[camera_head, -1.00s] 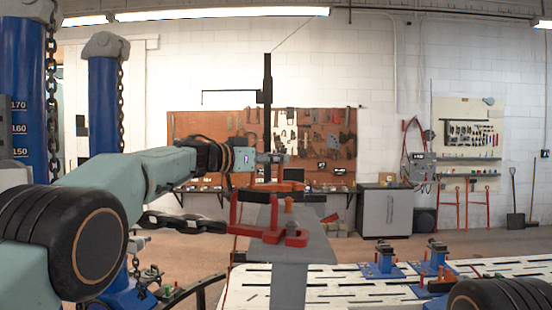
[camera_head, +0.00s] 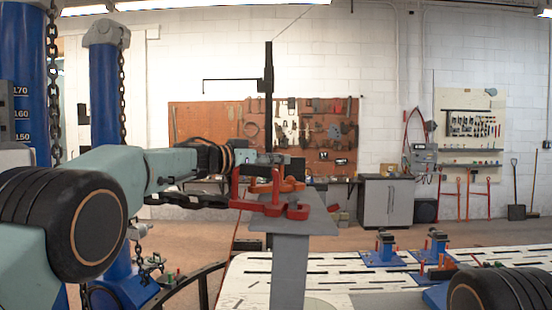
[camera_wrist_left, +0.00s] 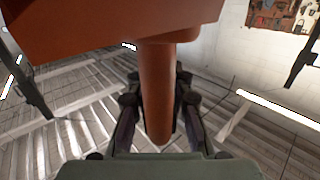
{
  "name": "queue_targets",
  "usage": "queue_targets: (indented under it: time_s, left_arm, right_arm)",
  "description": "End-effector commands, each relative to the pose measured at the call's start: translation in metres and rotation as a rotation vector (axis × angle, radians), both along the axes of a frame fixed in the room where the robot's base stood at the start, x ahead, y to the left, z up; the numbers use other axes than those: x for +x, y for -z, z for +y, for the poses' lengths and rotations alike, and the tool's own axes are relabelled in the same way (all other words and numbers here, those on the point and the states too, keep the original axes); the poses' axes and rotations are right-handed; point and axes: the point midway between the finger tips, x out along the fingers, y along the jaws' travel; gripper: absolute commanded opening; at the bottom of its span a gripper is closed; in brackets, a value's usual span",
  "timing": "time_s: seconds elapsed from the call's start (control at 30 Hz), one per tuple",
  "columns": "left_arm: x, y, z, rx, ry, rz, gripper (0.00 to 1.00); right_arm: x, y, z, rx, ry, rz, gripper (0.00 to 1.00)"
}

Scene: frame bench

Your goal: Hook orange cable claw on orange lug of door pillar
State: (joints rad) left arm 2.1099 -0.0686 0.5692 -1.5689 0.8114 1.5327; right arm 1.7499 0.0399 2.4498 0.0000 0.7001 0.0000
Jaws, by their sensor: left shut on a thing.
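The red-orange cable claw (camera_head: 270,208) is a bracket with upright posts and a hooked open end, over the flat grey top of the door pillar (camera_head: 290,270). A dark chain runs from its left side. An orange part (camera_head: 291,184), perhaps the lug, shows just behind the claw; I cannot tell whether they touch. My left gripper (camera_head: 280,159) is above the claw. In the left wrist view, its fingers (camera_wrist_left: 158,115) are shut around a red-orange rod (camera_wrist_left: 156,85) of the claw, below a broad red-orange plate. My right gripper is out of view.
A white slotted bench (camera_head: 340,275) with blue clamps (camera_head: 383,250) fills the lower right. Blue posts (camera_head: 105,100) with chains stand at left. A grey cabinet (camera_head: 387,202) and pegboard (camera_head: 210,120) are at the far wall.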

Motion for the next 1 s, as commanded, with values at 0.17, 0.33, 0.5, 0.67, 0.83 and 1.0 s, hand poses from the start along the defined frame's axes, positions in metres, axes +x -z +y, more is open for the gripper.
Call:
queue_targets:
  time_s: [0.17,0.33,0.5,0.67,0.83,1.0]
  left_arm:
    - [-0.0003,-0.0022,0.0007,-0.003,-0.001,-0.005,0.0]
    - [-0.0002,-0.0021,0.0006,-0.003,-0.001,-0.004,0.0]
    - [-0.0002,-0.0013,0.0006,-0.002,-0.001,-0.003,0.35]
    - [0.0,-0.0002,0.0005,-0.002,-0.001,-0.001,0.47]
    - [0.0,0.0006,0.0005,-0.001,-0.001,0.0,0.47]
    - [-0.0005,0.0031,0.0014,0.0,0.0,0.004,0.47]
  right_arm:
    - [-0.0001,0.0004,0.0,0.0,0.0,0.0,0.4]
    - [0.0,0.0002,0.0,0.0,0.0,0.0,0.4]
    - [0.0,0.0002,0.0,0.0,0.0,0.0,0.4]
    - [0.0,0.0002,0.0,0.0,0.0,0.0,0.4]
    - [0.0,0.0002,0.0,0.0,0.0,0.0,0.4]
    - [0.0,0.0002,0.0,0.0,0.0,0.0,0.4]
